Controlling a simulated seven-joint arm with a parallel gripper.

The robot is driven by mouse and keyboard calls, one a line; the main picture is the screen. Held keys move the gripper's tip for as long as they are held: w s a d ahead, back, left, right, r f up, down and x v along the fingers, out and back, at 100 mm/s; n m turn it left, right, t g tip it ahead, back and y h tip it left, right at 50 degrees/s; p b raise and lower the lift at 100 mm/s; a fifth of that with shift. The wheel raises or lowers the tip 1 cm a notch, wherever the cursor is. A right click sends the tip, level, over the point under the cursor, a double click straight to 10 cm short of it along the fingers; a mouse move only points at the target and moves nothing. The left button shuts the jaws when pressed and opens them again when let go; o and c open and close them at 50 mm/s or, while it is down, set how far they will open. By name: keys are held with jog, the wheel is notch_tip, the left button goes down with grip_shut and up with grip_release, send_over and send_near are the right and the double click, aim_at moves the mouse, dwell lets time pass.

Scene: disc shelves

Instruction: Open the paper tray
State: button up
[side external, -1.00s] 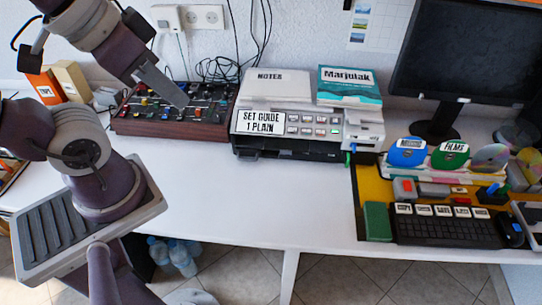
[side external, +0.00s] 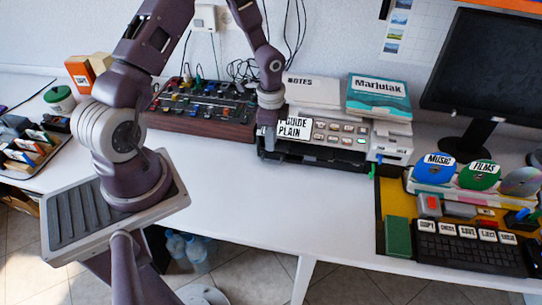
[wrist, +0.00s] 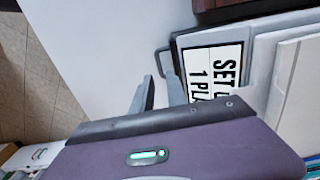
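The printer (side external: 382,145) stands against the back wall, with a white label (side external: 296,128) on its front; the label also shows in the wrist view (wrist: 213,75), sideways. The paper tray (side external: 325,158) is the dark section low on the printer's front and looks pushed in. My gripper (side external: 268,128) points down at the printer's left front corner and hides part of it and of the label. In the wrist view, the two fingers of my gripper (wrist: 159,80) are apart with nothing between them, beside a dark edge of the printer. I cannot tell whether they touch it.
A mixer board (side external: 205,118) with coloured knobs stands left of the printer. A notes stack (side external: 313,90) and a teal book (side external: 378,97) lie on top. A keyboard (side external: 460,245) and discs are at right. The white desk (side external: 270,205) is clear before the printer.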

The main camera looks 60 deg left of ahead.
aim_at(271, 156)
notch_tip(271, 156, down, 7)
grip_shut()
dwell(1.6)
